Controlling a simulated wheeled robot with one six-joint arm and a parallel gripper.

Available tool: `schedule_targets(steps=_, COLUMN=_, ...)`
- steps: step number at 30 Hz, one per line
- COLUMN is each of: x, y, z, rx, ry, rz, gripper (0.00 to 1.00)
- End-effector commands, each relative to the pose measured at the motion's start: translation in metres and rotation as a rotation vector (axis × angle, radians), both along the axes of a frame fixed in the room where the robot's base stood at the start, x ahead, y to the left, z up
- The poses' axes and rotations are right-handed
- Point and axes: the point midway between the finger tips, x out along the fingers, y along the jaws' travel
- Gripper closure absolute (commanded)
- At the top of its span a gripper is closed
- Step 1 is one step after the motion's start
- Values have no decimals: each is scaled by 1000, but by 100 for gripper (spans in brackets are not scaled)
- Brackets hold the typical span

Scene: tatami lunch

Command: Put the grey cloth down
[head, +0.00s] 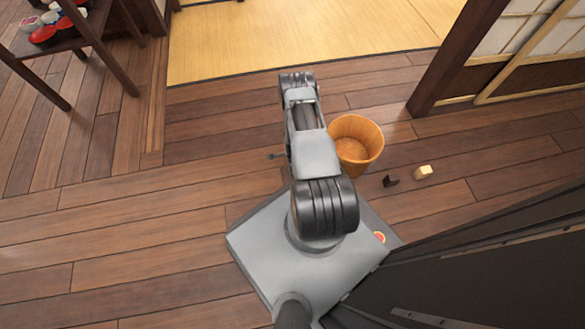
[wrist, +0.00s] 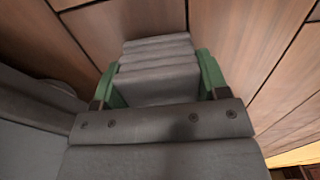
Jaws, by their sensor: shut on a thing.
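The grey cloth (wrist: 157,62) is a folded, layered bundle in the middle of the wrist view. My gripper (wrist: 158,78) is shut on it, with a green finger against each side. Dark floorboards show beyond the cloth; I cannot tell how high it is above them. In the head view my arm hides the cloth and my gripper.
A round wooden tub (head: 371,150) stands right of my arm, with a small dark object (head: 390,181) and a pale block (head: 424,172) beside it. A rack with red footwear (head: 43,35) is upper left. Raised tatami (head: 290,40) lies beyond. The left floor is clear.

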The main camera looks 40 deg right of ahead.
Motion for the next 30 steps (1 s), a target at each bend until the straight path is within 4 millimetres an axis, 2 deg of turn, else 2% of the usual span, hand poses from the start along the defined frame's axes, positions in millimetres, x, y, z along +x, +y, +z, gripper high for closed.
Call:
schedule_targets(steps=1, x=-1, y=1, z=-14, rx=1, ry=3, rz=-1, gripper=51)
schedule_targets(steps=3, x=-1, y=0, z=-22, rx=2, ry=2, rz=-1, gripper=51)
schedule_targets(steps=4, x=-2, y=0, z=-24, rx=2, ry=2, rz=-2, gripper=51)
schedule_targets(steps=6, x=-2, y=-1, z=-25, rx=2, ry=1, rz=-4, gripper=58)
schedule_targets(steps=7, x=-2, y=-1, z=-24, rx=2, ry=1, rz=-5, gripper=58)
schedule_targets(steps=8, x=-2, y=-2, z=-24, rx=2, ry=1, rz=-5, gripper=62)
schedule_targets(steps=11, x=-3, y=-2, z=-24, rx=2, ry=1, rz=-7, gripper=62)
schedule_targets(steps=12, x=-3, y=-2, z=-24, rx=2, ry=1, rz=-7, gripper=30)
schedule_targets(steps=18, x=-2, y=0, z=-23, rx=2, ry=1, rz=-3, gripper=10)
schedule_targets(steps=20, x=-2, y=0, z=-23, rx=2, ry=2, rz=-1, gripper=7)
schedule_targets(steps=29, x=-2, y=1, z=-28, rx=2, ry=2, rz=-1, gripper=7)
schedule_targets(steps=30, x=-1, y=0, z=-20, rx=1, ry=2, rz=-2, gripper=7)
